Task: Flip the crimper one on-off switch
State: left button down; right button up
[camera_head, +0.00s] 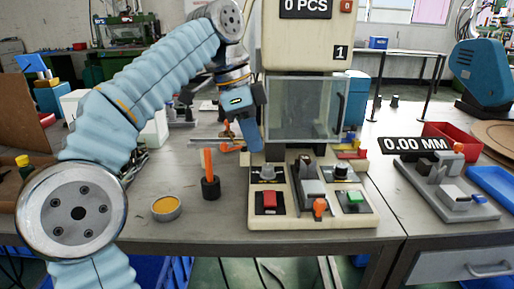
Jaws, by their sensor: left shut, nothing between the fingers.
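Crimper one (308,52) is the cream machine marked "1" on the table, with a clear guard (305,108) in front of its work space. Its base panel (320,218) carries a red switch (269,200) at left, a green switch (355,198) at right and an orange-tipped lever (320,207) between them. Which of these is the on-off switch cannot be told. My left gripper (254,147) points down, shut and empty, at the guard's left edge, above and behind the red switch and apart from it. My right gripper is out of view.
A grey gauge fixture (445,188), a red bin (452,138) and a blue tray (494,185) are at right. Bare table lies in front of the tin.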

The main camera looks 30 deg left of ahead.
aim_at(269, 195)
jog(key=k, duration=1)
